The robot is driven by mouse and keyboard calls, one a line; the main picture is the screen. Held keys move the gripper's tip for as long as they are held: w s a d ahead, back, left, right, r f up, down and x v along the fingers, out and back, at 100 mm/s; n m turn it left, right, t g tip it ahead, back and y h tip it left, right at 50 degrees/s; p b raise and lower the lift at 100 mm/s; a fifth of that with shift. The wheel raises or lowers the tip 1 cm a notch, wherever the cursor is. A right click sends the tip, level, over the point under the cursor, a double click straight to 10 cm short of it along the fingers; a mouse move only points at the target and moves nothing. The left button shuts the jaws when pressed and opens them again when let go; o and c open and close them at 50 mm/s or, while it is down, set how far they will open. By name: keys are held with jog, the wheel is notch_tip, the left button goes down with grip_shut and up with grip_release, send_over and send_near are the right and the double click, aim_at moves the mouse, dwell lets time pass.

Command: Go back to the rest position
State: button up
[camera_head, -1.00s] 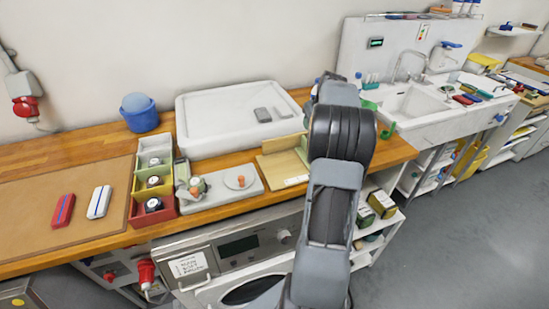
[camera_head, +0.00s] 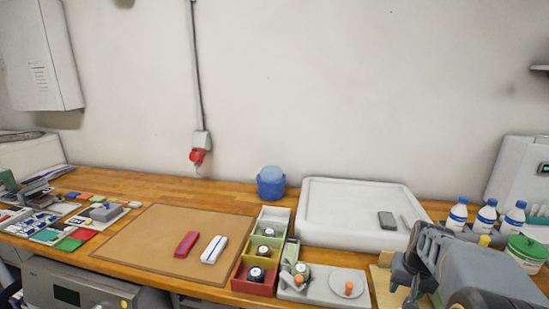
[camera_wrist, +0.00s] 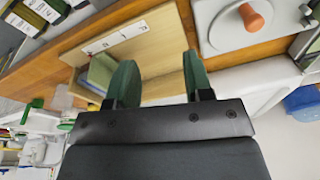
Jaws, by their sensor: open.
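My gripper (camera_wrist: 160,80) is open in the wrist view, with two dark green fingers apart and nothing between them. In the head view my gripper (camera_head: 408,278) is low at the right, partly hidden by my own arm. Beyond the fingers, the wrist view shows a light wooden tray (camera_wrist: 150,45) with a green block (camera_wrist: 101,70) in it. The tray (camera_head: 381,284) shows only in part in the head view. A grey plate with an orange knob (camera_wrist: 252,20) is at the top right of the wrist view.
The wooden bench holds a row of coloured bins (camera_head: 254,287), a white basin (camera_head: 335,222), a blue tub (camera_head: 271,182) and a brown mat (camera_head: 150,240) with a red case (camera_head: 186,244) and a white case (camera_head: 214,249). White bottles (camera_head: 457,214) stand near my arm.

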jog(key=s+a+r+n+t, duration=0.1)
jog(key=s+a, duration=0.3)
jog(key=a, duration=0.5)
jog(key=s+a+r+n+t, duration=0.1)
jog(key=s+a+n, duration=0.3)
jog(key=a, duration=0.5)
jog(key=shift+s+a+r, duration=0.25)
jog(key=shift+s+r, duration=0.35)
jog(key=shift+s, duration=0.1)
dwell(0.3)
